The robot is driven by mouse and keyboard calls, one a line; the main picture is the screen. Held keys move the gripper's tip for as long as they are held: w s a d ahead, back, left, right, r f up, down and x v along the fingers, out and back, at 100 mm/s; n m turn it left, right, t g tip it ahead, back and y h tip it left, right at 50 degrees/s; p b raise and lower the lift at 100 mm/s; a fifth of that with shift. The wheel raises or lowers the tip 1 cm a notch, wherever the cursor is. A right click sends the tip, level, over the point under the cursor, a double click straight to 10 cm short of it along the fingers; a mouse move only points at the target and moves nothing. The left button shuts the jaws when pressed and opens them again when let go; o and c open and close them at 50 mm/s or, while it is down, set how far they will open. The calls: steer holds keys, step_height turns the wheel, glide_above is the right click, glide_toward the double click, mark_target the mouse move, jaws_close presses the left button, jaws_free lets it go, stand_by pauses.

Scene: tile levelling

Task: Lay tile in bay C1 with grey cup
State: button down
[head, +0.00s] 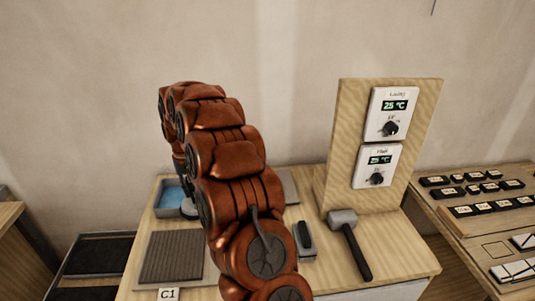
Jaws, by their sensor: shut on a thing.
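The C1 label (168,294) is on the bench's front edge. Behind it lies a ridged grey-brown bed (170,257), with no tile on its visible part. My copper-coloured arm crosses the middle of the bench and bends down at the far left. My gripper (188,204) is mostly hidden behind the arm; its dark end is low beside the blue-filled grey tray (170,198). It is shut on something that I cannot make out. I cannot identify a grey cup. A light grey strip beside the bed is partly covered by my arm.
A grey-headed mallet (345,228) and a dark block-like tool (305,240) lie right of my arm. An upright wooden panel (340,150) carries two thermostats. A dark rack (95,258) stands at left.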

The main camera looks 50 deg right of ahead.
steer(key=s+d+r+m+b, duration=0.1)
steer(key=s+d+r+m, duration=0.15)
steer(key=d, duration=1.15)
steer(key=s+d+r+m+b, duration=0.15)
steer(key=s+d, duration=0.25)
steer(key=d, duration=1)
steer(key=shift+s+d+f+b, duration=0.1)
steer(key=shift+f+b, duration=0.9)
steer(key=shift+f, duration=0.9)
steer(key=shift+d+f+b, duration=0.1)
steer(key=shift+f+b, duration=0.85)
steer(key=shift+f, duration=0.9)
steer(key=shift+f, duration=0.2)
steer(key=c, duration=0.9)
jaws_free()
steer(key=shift+r, duration=0.1)
